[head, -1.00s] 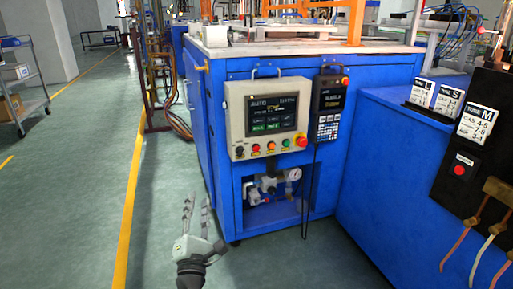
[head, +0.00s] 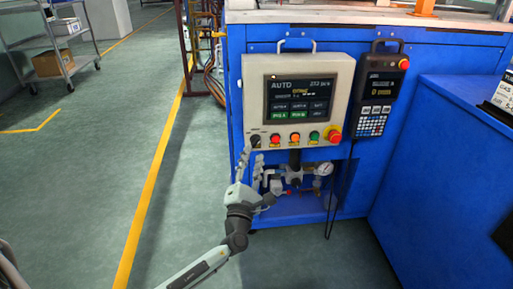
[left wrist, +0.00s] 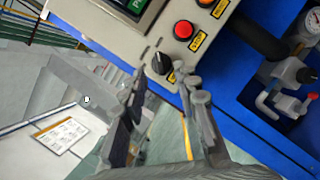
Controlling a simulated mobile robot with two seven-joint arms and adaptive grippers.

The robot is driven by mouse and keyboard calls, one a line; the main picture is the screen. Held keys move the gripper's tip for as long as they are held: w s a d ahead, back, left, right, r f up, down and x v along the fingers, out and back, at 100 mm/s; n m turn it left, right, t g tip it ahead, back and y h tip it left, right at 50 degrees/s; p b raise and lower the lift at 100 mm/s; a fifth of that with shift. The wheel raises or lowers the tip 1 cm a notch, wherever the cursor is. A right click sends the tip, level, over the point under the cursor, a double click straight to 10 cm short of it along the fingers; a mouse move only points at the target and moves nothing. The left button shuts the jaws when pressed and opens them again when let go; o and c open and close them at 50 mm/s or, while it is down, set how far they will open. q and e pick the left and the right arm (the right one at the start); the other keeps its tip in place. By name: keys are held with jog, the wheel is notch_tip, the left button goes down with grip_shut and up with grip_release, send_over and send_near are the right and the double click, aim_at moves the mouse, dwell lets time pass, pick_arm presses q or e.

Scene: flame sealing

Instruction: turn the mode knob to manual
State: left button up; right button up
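The mode knob (head: 256,141) is a small black knob at the lower left of the grey control panel (head: 247,105). It also shows in the left wrist view (left wrist: 161,63), where its pointer and a yellow label beside it are visible. The panel screen (head: 298,97) reads AUTO. My left gripper (head: 252,162) is just below the knob in the head view, fingers pointing up. In the left wrist view its two fingers (left wrist: 168,85) are apart, with the knob beyond and between their tips. I see no clear contact. My right gripper is not in view.
Red, orange and green buttons and a red emergency stop (head: 334,136) lie right of the knob. A handheld pendant (head: 378,100) hangs beside the panel. Valves and a gauge (head: 325,169) are below. A cart (head: 55,55) stands far left; the floor between is clear.

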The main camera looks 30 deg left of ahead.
aim_at(256, 145)
pick_arm(q)
jog(key=shift+x, duration=1.9)
grip_shut()
